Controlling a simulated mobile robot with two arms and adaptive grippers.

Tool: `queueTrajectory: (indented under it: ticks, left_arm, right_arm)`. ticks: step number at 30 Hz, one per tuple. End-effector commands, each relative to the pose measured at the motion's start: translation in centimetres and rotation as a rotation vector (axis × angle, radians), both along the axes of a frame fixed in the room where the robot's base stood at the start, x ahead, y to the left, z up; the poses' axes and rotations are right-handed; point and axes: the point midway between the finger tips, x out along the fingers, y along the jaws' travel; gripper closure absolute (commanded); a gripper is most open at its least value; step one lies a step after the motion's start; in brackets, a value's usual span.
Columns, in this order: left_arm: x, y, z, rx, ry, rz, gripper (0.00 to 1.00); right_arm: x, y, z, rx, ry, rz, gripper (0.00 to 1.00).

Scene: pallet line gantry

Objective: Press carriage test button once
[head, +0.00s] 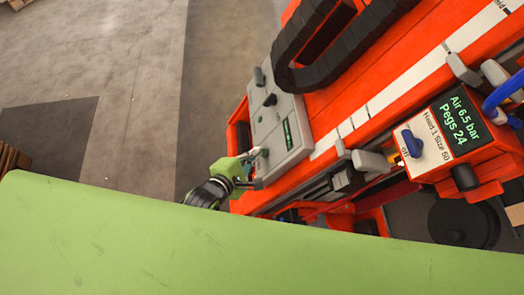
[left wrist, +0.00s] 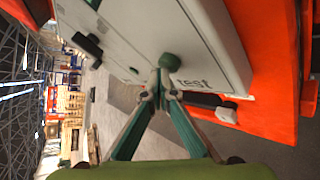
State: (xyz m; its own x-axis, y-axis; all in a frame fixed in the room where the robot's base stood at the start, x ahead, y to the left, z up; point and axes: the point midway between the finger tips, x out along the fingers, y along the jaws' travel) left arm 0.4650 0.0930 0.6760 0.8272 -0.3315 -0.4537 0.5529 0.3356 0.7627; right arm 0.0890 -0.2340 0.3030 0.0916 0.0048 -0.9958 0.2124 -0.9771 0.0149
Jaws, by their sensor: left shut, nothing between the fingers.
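The grey control box (head: 283,122) is mounted on the orange gantry. In the left wrist view its pale face (left wrist: 195,40) carries a round green button (left wrist: 170,62) beside the printed word "test". My left gripper (head: 254,160) is at the near left end of the box. Its fingers are shut and empty, and the tips (left wrist: 160,84) are close to the green button. I cannot tell whether they touch it. In the head view the gripper hides the button area. My right gripper is not in view.
The box also has dark knobs (head: 269,99) and a small display (head: 289,134). A black cable chain (head: 290,50) arches above it. To the right is an orange panel with a blue knob (head: 411,143) and green readout (head: 462,120). Bare concrete floor (head: 130,60) lies left.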

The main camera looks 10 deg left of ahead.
Motion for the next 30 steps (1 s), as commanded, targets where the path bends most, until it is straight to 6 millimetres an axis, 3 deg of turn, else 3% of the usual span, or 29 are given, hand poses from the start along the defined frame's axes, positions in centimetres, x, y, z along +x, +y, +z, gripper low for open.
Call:
queueTrajectory:
  ticks: [7,20,30]
  left_arm:
    - [-0.4,1.1,0.8,0.001,0.001,-0.001,1.00]
    - [-0.5,1.6,1.0,0.001,0.001,0.000,1.00]
    - [-1.4,4.5,2.7,0.003,0.003,-0.001,1.00]
  right_arm:
    - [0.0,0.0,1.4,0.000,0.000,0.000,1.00]
    - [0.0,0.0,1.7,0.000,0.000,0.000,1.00]
    - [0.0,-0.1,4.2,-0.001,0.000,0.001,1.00]
